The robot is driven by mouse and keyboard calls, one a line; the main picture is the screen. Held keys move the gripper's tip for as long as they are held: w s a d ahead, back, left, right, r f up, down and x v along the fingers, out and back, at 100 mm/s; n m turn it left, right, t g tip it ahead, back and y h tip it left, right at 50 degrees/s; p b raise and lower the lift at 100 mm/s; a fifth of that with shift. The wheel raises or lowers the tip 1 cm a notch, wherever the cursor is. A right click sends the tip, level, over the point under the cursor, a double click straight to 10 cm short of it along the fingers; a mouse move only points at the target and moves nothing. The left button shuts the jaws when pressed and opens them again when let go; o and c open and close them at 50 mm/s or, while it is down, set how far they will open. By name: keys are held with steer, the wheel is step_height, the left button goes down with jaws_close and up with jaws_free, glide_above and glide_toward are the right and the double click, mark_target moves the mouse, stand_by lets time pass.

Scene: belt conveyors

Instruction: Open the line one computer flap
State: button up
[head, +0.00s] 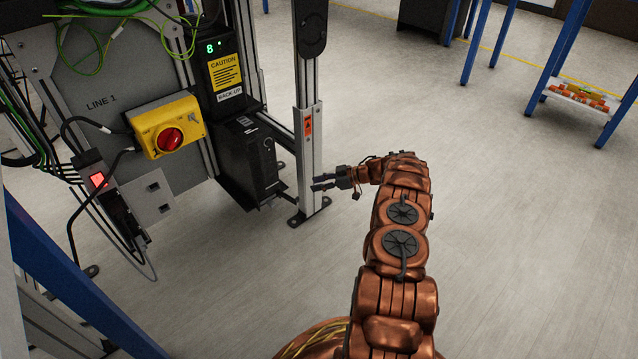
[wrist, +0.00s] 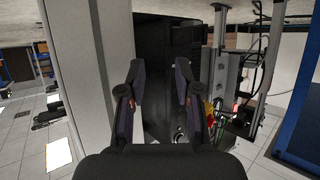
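The black line one computer (head: 250,165) stands low in the metal frame, beside the panel lettered LINE 1. A small round detail shows on its front; I cannot make out the flap's outline, and no opening shows. My gripper (head: 323,182) is to the right of the computer, beside the silver post, with its fingers pointing left. In the wrist view my gripper (wrist: 160,76) is open with nothing between the fingers. A dark boxy surface, seemingly the computer (wrist: 158,50), shows beyond them, apart from the fingertips as far as I can tell.
The silver post (head: 308,150) rises close to my gripper. Left of the computer are a yellow box with a red knob (head: 168,137), a grey socket plate (head: 152,198) and loose cables. A blue beam (head: 70,275) crosses the lower left.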

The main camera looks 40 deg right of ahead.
steer(key=shift+s+d, duration=0.1)
steer(key=v, duration=1.1)
steer(key=shift+s+d+r, duration=0.15)
steer(key=shift+s+d, duration=0.1)
steer(key=shift+d, duration=0.05)
steer(key=shift+w+r, duration=0.1)
